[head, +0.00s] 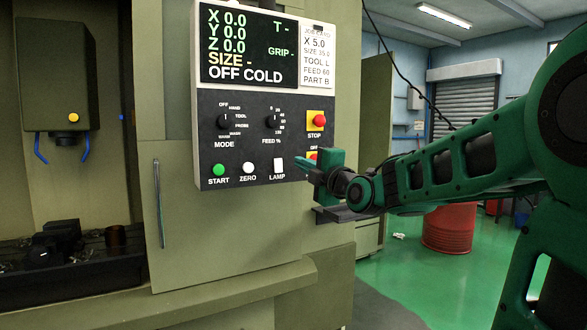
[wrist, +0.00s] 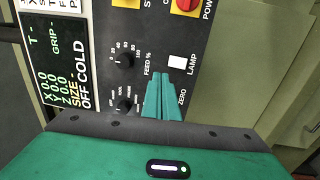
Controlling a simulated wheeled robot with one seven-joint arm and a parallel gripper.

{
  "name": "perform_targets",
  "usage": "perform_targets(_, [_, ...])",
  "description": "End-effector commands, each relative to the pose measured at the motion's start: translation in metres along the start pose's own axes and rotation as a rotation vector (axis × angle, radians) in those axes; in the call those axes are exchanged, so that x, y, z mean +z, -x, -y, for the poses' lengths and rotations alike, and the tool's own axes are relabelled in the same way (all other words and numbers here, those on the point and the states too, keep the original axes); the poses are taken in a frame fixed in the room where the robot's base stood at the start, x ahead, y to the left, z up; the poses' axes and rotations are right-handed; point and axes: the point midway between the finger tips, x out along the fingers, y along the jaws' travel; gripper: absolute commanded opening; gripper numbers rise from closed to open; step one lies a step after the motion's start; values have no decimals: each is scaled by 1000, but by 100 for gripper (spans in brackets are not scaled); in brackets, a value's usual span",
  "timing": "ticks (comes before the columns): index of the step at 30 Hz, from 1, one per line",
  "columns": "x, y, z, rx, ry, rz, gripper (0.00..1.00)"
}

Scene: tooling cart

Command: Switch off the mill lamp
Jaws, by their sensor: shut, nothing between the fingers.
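The mill's control panel (head: 237,172) is upright on the machine front. The lamp switch (head: 278,166) is a small white rocker at its lower edge, above the label LAMP. In the wrist view, the white lamp switch (wrist: 178,62) shows beside the fingertips. My gripper (head: 299,162) is shut and empty, with its green fingers pointing at the panel just right of the switch. In the wrist view, the closed fingertips (wrist: 162,77) are close to the switch but do not cover it. I cannot tell whether they touch the panel. The rocker's on or off position is too small to tell.
The red STOP button (head: 317,121) is above my gripper. The red power knob (head: 313,155) is partly hidden behind my gripper. The display (head: 240,46) reads OFF COLD.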

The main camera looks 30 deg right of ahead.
Motion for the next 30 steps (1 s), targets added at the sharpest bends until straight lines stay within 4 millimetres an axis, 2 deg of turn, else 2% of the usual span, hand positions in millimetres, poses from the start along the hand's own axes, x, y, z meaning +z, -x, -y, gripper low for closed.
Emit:
perform_targets(3, [0, 11, -3, 0, 1, 1, 0])
perform_targets(7, [1, 17, -4, -1, 1, 1, 0])
perform_targets(24, [3, 19, -3, -5, -3, 5, 0])
perform_targets(27, [4, 22, 9, -49, -42, 10, 0])
perform_targets(29, [6, 28, 25, -107, -96, 21, 0])
perform_targets(30, [8, 33, 39, -158, -147, 34, 0])
